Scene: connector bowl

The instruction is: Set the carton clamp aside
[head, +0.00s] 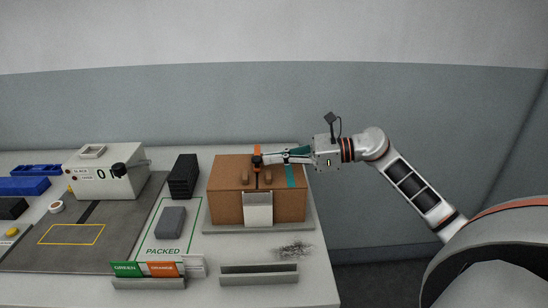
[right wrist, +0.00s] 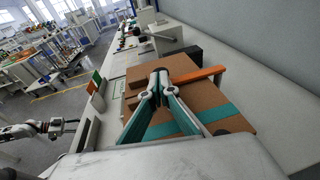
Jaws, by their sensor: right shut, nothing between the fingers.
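The brown carton (head: 230,205) sits on a grey base plate, with a teal strip across its top and a pale panel on its front. The orange clamp (head: 257,151) is at the carton's back edge; in the right wrist view it is an orange bar (right wrist: 200,76) along the top's far side. My right gripper (head: 260,161) is over the carton top, fingertips close to the clamp. In the right wrist view its fingers (right wrist: 158,80) meet with nothing between them. Whether they touch the clamp is unclear.
A black stack (head: 184,176) stands left of the carton. A grey block (head: 170,222) lies in the green PACKED outline. A grey channel (head: 259,275) and green and orange cards (head: 145,269) stand in front. A white machine (head: 105,174) is farther left.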

